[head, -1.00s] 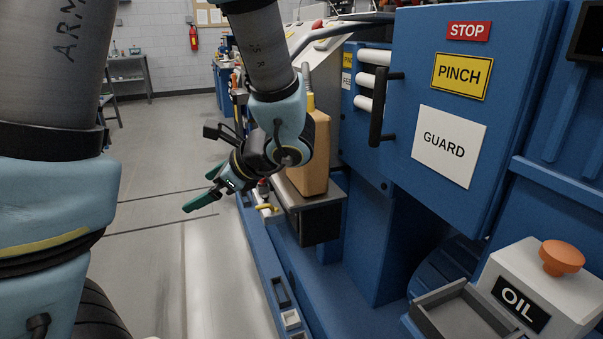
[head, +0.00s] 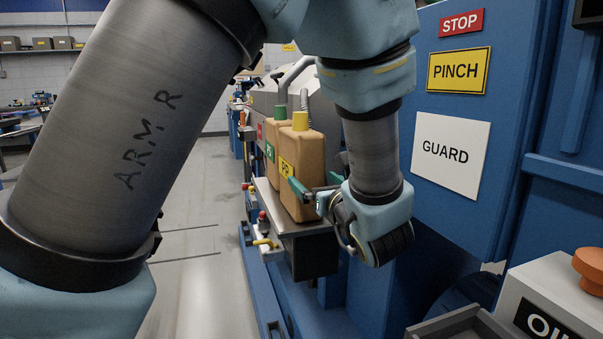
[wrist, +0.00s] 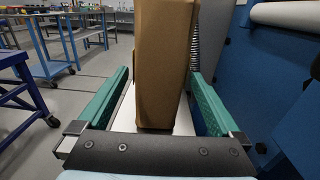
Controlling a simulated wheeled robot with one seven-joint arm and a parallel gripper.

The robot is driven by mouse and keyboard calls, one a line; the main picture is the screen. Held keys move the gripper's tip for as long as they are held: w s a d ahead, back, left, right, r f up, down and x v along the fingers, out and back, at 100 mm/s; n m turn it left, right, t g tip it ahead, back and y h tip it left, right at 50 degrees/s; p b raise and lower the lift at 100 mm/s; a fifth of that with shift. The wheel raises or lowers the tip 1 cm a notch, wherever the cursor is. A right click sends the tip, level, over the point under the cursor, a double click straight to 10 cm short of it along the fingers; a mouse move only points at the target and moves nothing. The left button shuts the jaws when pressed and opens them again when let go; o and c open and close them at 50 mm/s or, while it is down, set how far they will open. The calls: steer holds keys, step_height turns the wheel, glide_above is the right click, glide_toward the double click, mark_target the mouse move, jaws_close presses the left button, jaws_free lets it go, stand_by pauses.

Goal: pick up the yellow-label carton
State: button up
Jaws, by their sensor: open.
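The yellow-label carton (head: 302,160) is a tan, upright container with a yellow cap and a yellow label reading PP. It stands on a shelf (head: 309,231) on the blue machine's side. My gripper (head: 315,187) is level, at the carton's lower right, with its green fingers open. In the wrist view a plain tan carton face (wrist: 163,62) lies in line with the gap between the fingers, with room on both sides. My gripper (wrist: 159,76) holds nothing. How deep the carton sits between the fingers is unclear.
A similar carton with a green cap and green label (head: 273,150) stands close behind; a red label shows farther back. The blue guard door (head: 452,215) is to the right. A grey oil box (head: 545,290) is at lower right. Open floor (head: 205,220) lies left.

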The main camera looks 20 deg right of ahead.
steer(key=w, duration=0.8)
steer(key=shift+d+p, duration=0.3)
steer(key=shift+d, duration=0.1)
jaws_close()
stand_by(0.4)
